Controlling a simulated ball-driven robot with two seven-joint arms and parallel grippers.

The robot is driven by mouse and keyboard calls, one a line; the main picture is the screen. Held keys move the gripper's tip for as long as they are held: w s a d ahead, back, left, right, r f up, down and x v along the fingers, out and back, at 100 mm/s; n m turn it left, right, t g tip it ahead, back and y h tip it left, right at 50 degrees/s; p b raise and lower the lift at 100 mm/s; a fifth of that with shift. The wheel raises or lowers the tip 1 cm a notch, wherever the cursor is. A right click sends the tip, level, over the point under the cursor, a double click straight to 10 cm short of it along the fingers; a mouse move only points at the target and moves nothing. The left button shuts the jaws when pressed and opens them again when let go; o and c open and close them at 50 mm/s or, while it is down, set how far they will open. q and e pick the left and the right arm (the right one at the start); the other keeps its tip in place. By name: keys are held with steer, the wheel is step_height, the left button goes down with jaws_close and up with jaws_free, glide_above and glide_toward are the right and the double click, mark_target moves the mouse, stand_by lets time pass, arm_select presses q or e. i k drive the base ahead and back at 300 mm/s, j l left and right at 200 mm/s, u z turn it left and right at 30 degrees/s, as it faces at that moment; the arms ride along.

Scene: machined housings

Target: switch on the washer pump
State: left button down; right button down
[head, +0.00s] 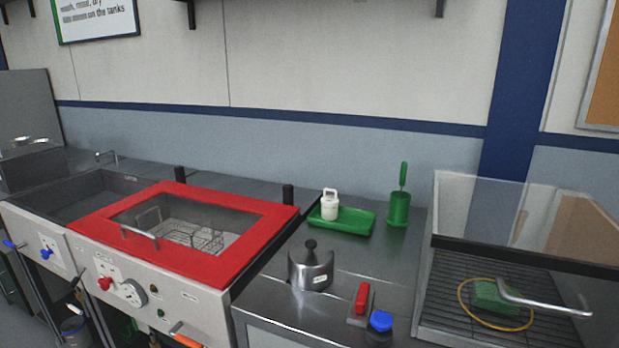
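The washer is probably the red-framed tank (250,222) at centre left, with a wire basket (195,236) inside. Its white front panel carries a red knob (105,283), a grey round dial (131,292), a small green button (161,313) and an orange-handled lever (187,337) at the lower edge. On the steel counter to the right stand a red rocker-like block (362,297) and a blue round cap (381,320). The labels are too small to read, so I cannot tell which control is the pump's. Neither of my grippers is in view.
A steel lidded pot (310,270) stands on the counter. Behind it are a green tray (341,221) with a white container (330,205), and a green brush holder (398,208). At right, a clear-lidded cabinet (535,215) holds a green block (497,296). A dark sink (75,205) is at left.

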mark_target(76, 280)
steer(key=u, duration=1.55)
steer(key=i+j+u, duration=0.1)
steer(key=i+j, duration=1.5)
